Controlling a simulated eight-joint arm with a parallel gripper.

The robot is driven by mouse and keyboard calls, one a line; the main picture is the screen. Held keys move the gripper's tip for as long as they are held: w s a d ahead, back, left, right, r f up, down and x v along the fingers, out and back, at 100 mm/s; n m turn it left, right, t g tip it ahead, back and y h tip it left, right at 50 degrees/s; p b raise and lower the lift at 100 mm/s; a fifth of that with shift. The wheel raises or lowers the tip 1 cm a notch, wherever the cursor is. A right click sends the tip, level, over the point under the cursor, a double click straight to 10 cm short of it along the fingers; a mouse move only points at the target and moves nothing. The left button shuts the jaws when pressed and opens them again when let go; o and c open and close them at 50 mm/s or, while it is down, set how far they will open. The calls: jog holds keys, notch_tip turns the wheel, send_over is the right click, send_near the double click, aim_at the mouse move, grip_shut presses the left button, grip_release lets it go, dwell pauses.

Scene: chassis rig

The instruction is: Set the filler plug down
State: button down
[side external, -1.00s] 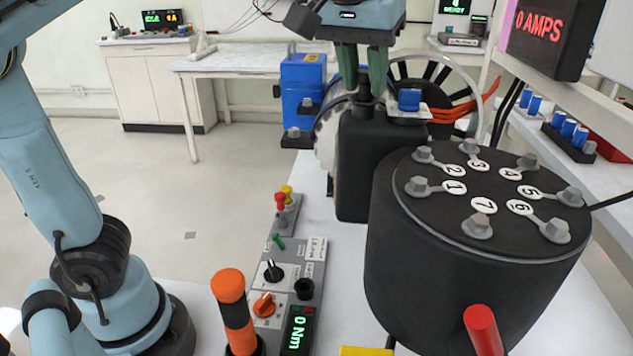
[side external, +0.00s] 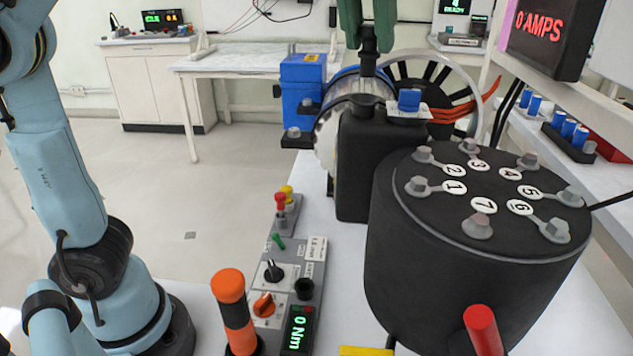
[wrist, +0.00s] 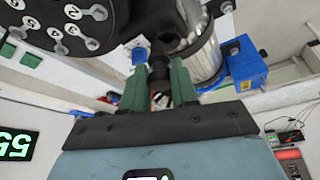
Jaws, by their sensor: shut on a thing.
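My gripper (side external: 367,35) is shut on a dark filler plug (side external: 368,58), held upright between its green fingers. The plug hangs over the tall black housing (side external: 365,165); its lower end appears to be above the housing's top, though the exact gap is hard to tell. In the wrist view my gripper (wrist: 161,75) has the dark plug (wrist: 160,64) between the fingertips.
A blue cap (side external: 409,100) on a white plate stands close right of the plug. A large black drum (side external: 475,240) with numbered bolts is at the right. A control panel (side external: 285,285) and an orange-black handle (side external: 234,310) stand in front. White bench surface shows left of the housing.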

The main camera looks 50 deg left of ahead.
jog(key=s+d+r, duration=0.5)
jog(key=d, duration=0.1)
jog(key=s+d+f+m+g+h, duration=0.1)
jog(key=s+d+f+m+h, duration=0.15)
jog(key=d+f+m, duration=0.45)
jog(key=s+d+f+m+g+h, duration=0.1)
jog(key=s+d+f+m+h, duration=0.15)
jog(key=f+m, duration=0.55)
jog(key=shift+s+a+f+m+g, duration=0.75)
jog(key=shift+s+f+m, duration=1.5)
jog(key=shift+f, duration=2.45)
jog(key=shift+s+a+f+m+g, duration=0.5)
jog(key=shift+s+f+m+g, duration=0.65)
jog(key=shift+f+m, duration=2.8)
jog(key=shift+s+a+f+m+g, duration=0.7)
jog(key=shift+s+f+m, duration=1.2)
jog(key=shift+f, duration=3.5)
jog(key=shift+w+d+f, duration=0.1)
jog(key=shift+w, duration=0.05)
